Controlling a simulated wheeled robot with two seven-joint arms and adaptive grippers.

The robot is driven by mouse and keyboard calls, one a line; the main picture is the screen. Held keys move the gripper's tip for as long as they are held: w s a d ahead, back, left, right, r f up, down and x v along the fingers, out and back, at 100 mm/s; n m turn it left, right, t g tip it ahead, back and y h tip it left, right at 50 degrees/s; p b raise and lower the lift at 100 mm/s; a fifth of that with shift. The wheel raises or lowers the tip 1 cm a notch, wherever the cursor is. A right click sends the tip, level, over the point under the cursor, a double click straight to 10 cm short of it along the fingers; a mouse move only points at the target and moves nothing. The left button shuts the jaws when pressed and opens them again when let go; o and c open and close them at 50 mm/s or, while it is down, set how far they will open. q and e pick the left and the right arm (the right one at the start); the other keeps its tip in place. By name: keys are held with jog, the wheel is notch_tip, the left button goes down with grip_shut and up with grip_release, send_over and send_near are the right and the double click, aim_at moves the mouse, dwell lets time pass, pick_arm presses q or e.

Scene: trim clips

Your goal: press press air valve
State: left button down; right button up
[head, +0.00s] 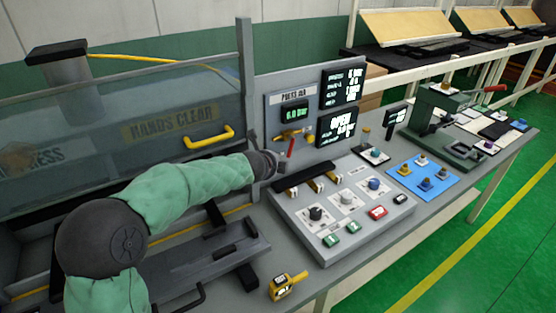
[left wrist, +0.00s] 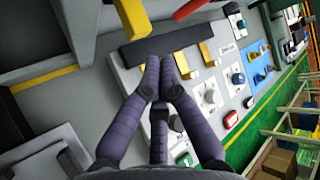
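The press air valve (head: 287,134) is a brass fitting on the grey panel under a gauge reading 6.0 bar. Its red lever (head: 291,147) hangs downward; a red bar, apparently this lever, shows at the top of the left wrist view (left wrist: 190,8). My left gripper (head: 273,163) is just left of and below the lever, apparently apart from it. In the left wrist view its dark fingers (left wrist: 160,65) are drawn together at the tips, with nothing visible between them, over the control console. My right gripper is not in view.
The clear press guard with a yellow handle (head: 209,137) stands left of the panel. The console (head: 330,228) with knobs, buttons and yellow-tipped levers lies in front. A yellow tape measure (head: 287,287) sits at the bench's front edge. A blue mat (head: 430,189) is farther right.

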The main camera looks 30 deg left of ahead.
pick_arm(q)
jog(key=s, duration=0.4)
jog(key=shift+s+d+r, duration=0.2)
jog(key=shift+d+r, duration=0.1)
jog(key=shift+r, duration=0.05)
dwell(0.3)
